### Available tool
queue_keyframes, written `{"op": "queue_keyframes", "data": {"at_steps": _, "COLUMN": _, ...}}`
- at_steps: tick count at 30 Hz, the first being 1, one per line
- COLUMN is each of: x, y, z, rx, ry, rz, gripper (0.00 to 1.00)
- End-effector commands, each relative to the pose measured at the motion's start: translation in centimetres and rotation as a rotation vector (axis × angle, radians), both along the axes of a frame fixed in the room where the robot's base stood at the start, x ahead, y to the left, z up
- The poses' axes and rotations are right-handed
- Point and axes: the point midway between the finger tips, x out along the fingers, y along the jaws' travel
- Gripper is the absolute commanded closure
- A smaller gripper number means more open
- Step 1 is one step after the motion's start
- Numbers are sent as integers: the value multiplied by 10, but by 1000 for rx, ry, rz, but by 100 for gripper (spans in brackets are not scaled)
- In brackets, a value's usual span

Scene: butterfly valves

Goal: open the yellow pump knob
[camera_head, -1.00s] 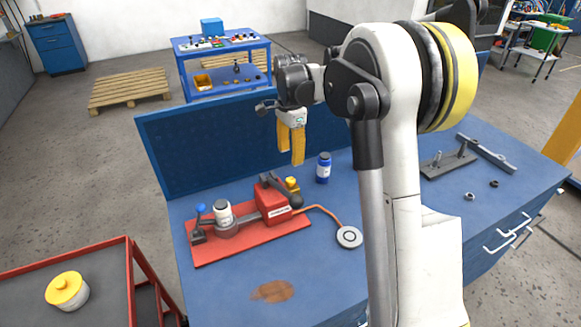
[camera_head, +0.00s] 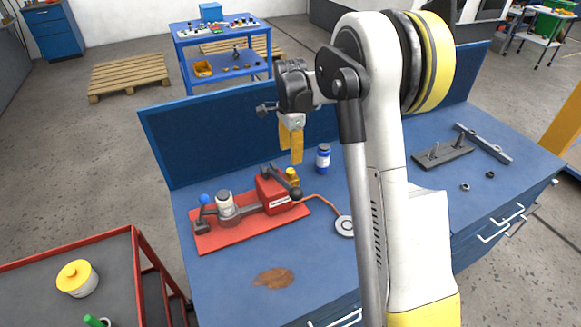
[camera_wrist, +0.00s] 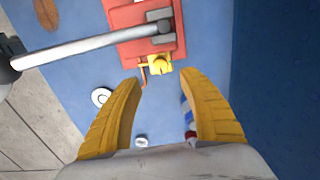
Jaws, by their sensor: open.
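The yellow pump knob (camera_head: 292,175) sits at the back right corner of the red pump (camera_head: 275,194), which stands on a red plate on the blue bench. In the wrist view the yellow knob (camera_wrist: 159,64) shows just beyond and between the fingertips, beside the red plate. My gripper (camera_head: 291,152) has yellow fingers pointing down, open and empty. In the head view it hangs above and behind the knob, apart from it. In the wrist view my gripper (camera_wrist: 160,78) shows both fingers spread with blue bench between them. The knob's underside is hidden.
A blue-and-white bottle (camera_head: 323,158) stands close to the right of my gripper. The pump's black lever (camera_head: 283,180) rises beside the knob. A blue back panel (camera_head: 215,140) stands behind. An orange hose leads to a round disc (camera_head: 344,226).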

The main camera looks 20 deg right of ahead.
Motion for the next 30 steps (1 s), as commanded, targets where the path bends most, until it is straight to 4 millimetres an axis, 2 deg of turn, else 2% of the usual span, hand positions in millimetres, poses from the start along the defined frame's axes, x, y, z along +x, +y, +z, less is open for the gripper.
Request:
{"op": "queue_keyframes", "data": {"at_steps": 1, "x": 1, "y": 0, "z": -14, "rx": 0, "ry": 0, "rz": 0, "gripper": 51}}
{"op": "queue_keyframes", "data": {"at_steps": 6, "x": 0, "y": 0, "z": -48, "rx": 0, "ry": 0, "rz": 0, "gripper": 51}}
{"op": "queue_keyframes", "data": {"at_steps": 12, "x": 0, "y": 0, "z": -74, "rx": 0, "ry": 0, "rz": 1, "gripper": 51}}
{"op": "queue_keyframes", "data": {"at_steps": 16, "x": 0, "y": 0, "z": -80, "rx": 0, "ry": 0, "rz": 1, "gripper": 51}}
{"op": "queue_keyframes", "data": {"at_steps": 24, "x": 0, "y": 0, "z": -81, "rx": 0, "ry": 0, "rz": 1, "gripper": 52}}
{"op": "queue_keyframes", "data": {"at_steps": 28, "x": 0, "y": 0, "z": -81, "rx": 0, "ry": 0, "rz": 1, "gripper": 92}}
{"op": "queue_keyframes", "data": {"at_steps": 29, "x": 0, "y": 0, "z": -81, "rx": 0, "ry": 0, "rz": 1, "gripper": 100}}
{"op": "queue_keyframes", "data": {"at_steps": 30, "x": 0, "y": 0, "z": -81, "rx": 0, "ry": 0, "rz": 1, "gripper": 100}}
